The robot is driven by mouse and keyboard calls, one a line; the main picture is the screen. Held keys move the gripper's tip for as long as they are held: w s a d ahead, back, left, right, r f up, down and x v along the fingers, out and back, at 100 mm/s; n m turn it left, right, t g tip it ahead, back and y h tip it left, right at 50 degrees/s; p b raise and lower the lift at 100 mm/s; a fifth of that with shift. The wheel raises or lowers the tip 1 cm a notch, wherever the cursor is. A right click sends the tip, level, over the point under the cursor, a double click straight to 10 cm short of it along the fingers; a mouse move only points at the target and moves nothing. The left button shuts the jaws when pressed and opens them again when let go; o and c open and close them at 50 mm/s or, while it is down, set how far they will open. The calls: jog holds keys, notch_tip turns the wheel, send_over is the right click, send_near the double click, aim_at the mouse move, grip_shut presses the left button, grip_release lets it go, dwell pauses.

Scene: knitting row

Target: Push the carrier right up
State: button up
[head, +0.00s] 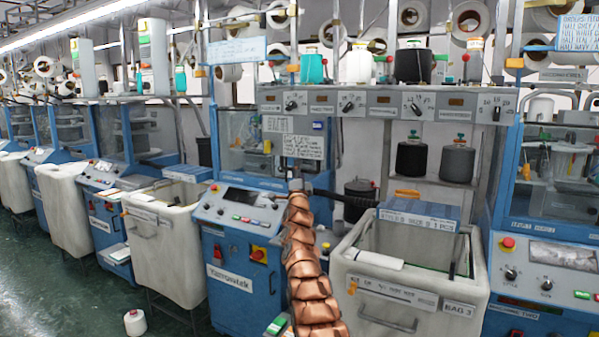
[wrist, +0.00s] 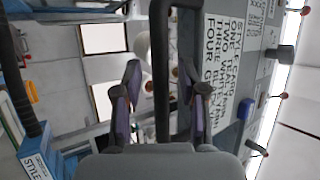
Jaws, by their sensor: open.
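My gripper (wrist: 160,72) is open in the wrist view, with its two dark, purple-sided fingers apart. A black bar (wrist: 161,40) runs between the fingers in that view, and they do not visibly close on it. Whether they touch it, I cannot tell. The fingers cannot be made out there. I cannot pick out the carrier with certainty in either view.
A pale bin (head: 410,275) marked BAG 3 stands right of my arm, with a blue style box (head: 420,214) behind it. A control panel (head: 238,208) is at left. A white yarn cone (head: 135,322) stands on the green floor (head: 60,300), which looks open at lower left.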

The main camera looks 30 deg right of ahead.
notch_tip(320, 180, down, 30)
jog(key=b, duration=2.9)
jog(key=shift+d+f, duration=0.15)
jog(key=shift+f, duration=0.05)
jog(key=shift+s+f+b, duration=0.1)
jog(key=shift+f+b, duration=0.1)
jog(key=shift+b, duration=0.85)
jog(key=shift+s+a+f+b, duration=0.25)
jog(key=shift+s+a+b, duration=0.2)
jog(key=shift+b, duration=2.1)
jog(key=shift+s+a+f+b, duration=0.25)
jog(key=shift+s+a+b, duration=0.55)
jog(key=shift+b, duration=2.65)
jog(key=shift+s+a+f+b, duration=0.15)
jog(key=shift+s+f+b, duration=0.3)
jog(key=shift+b, duration=0.95)
jog(key=shift+b+v, duration=0.95)
jog(key=shift+b, duration=1.15)
jog(key=shift+b+v, duration=0.85)
jog(key=shift+b, duration=0.7)
